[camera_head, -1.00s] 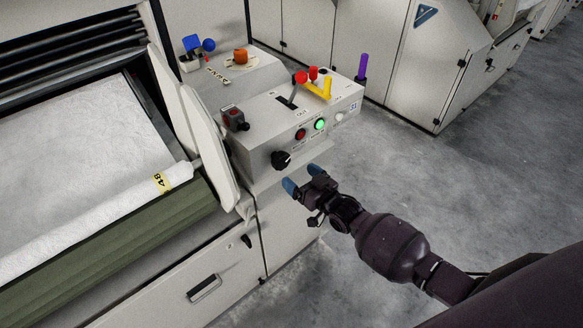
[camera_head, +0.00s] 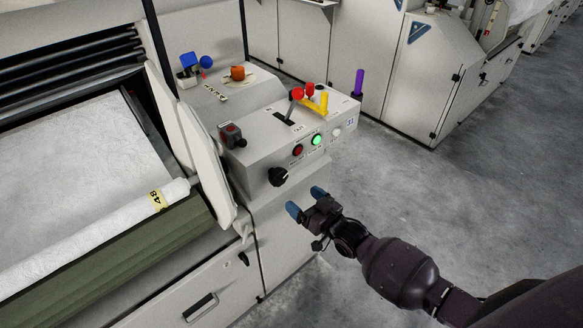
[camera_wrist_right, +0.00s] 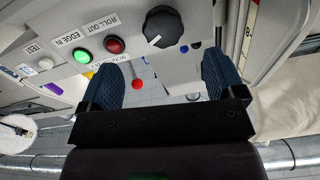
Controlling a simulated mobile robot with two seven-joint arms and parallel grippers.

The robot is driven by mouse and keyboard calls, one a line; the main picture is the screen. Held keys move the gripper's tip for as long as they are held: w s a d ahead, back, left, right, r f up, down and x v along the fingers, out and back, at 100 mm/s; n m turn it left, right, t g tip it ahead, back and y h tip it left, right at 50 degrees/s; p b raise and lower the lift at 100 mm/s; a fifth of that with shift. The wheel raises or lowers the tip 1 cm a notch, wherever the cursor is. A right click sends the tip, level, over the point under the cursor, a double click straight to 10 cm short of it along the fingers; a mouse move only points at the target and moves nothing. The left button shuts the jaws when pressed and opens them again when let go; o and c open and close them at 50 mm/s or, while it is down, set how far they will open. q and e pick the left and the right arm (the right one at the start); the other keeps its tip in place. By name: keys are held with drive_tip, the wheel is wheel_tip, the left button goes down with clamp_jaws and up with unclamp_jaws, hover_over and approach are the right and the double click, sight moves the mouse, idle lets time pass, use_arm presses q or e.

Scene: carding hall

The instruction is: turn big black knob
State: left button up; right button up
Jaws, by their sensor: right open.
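The big black knob (camera_head: 278,177) sits on the lower left of the front face of the grey control box (camera_head: 255,158). In the right wrist view the black knob (camera_wrist_right: 163,27) shows from close by, with a pale pointer line on it, ahead of and between the fingers. My right gripper (camera_head: 306,202) has blue fingertips and is open and empty. In the head view it is just below and right of the knob, apart from it. My left gripper is not in view.
A red button (camera_head: 298,151) and a lit green button (camera_head: 317,140) are right of the knob. A white roll (camera_head: 100,225) lies left. Floor right is clear.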

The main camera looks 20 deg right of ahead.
sight(281, 180)
drive_tip(key=w+a+n+b, duration=0.1)
drive_tip(key=w, duration=0.2)
drive_tip(key=w+a+n+b, duration=0.1)
drive_tip(key=w+n, duration=0.1)
drive_tip(key=w, duration=0.1)
drive_tip(key=w+a+n+b, duration=0.1)
drive_tip(key=w+b, duration=0.1)
drive_tip(key=w, duration=0.1)
drive_tip(key=shift+w+a+r+n, duration=0.3)
drive_tip(key=shift+w+a+r, duration=0.05)
drive_tip(key=shift+a+r, duration=0.05)
drive_tip(key=shift+w+a, duration=0.15)
drive_tip(key=shift+w, duration=0.35)
drive_tip(key=shift+w+r, duration=0.15)
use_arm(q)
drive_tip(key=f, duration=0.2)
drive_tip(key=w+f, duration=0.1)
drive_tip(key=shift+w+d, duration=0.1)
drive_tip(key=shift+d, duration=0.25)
